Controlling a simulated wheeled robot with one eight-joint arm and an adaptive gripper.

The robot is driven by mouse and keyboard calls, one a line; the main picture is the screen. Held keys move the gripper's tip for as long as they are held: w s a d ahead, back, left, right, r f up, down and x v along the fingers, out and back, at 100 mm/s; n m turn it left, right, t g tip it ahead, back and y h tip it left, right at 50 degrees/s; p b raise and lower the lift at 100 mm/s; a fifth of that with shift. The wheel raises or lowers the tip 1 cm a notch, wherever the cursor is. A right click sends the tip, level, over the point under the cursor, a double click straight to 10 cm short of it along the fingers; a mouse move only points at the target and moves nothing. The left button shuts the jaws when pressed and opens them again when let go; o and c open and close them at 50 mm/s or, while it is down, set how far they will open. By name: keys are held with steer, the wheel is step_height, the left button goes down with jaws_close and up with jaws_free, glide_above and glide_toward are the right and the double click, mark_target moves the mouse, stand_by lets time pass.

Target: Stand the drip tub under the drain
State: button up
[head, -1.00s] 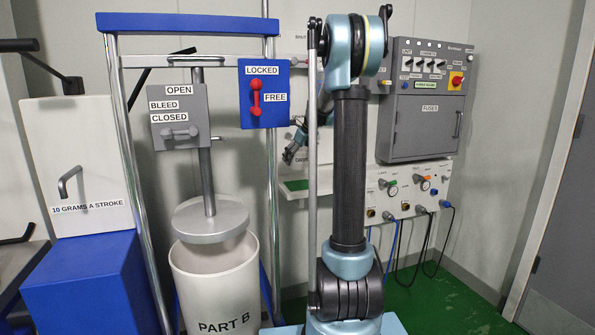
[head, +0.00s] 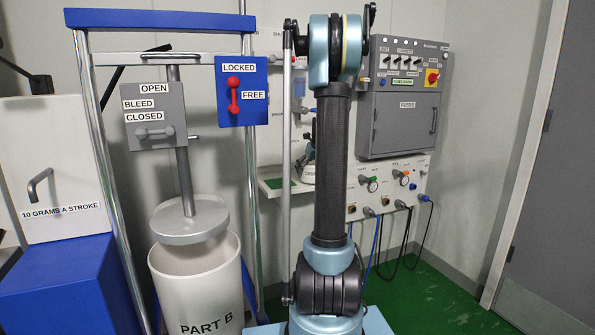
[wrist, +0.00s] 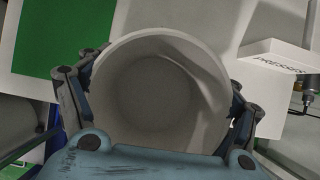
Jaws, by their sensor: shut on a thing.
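In the wrist view my gripper (wrist: 160,112) is shut on a round pale-grey tub (wrist: 155,90), with one finger at each side of it. I look down into the tub, and it appears empty. In the head view the arm hides most of what is behind it, and the gripper itself is hard to make out there. I cannot pick out the drain for certain in either view.
A white drum marked PART B (head: 200,290) stands under a grey plate (head: 188,220) in a blue-topped frame (head: 160,18). A wall shelf with a green patch (head: 280,184) is behind my arm. A grey fuse cabinet (head: 405,118) hangs at right. Green floor (head: 440,295) is clear.

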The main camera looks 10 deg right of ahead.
steer(key=w, duration=0.3)
steer(key=w+a, duration=0.1)
steer(key=w, duration=0.3)
steer(key=w+a, duration=0.1)
steer(key=w, duration=0.2)
steer(key=shift+w+a, duration=0.1)
steer(key=shift+w, duration=0.25)
steer(key=w, duration=0.3)
steer(key=shift+a+f, duration=0.25)
steer(key=shift+f, duration=0.5)
steer(key=o, duration=1.4)
steer(key=shift+s, duration=0.1)
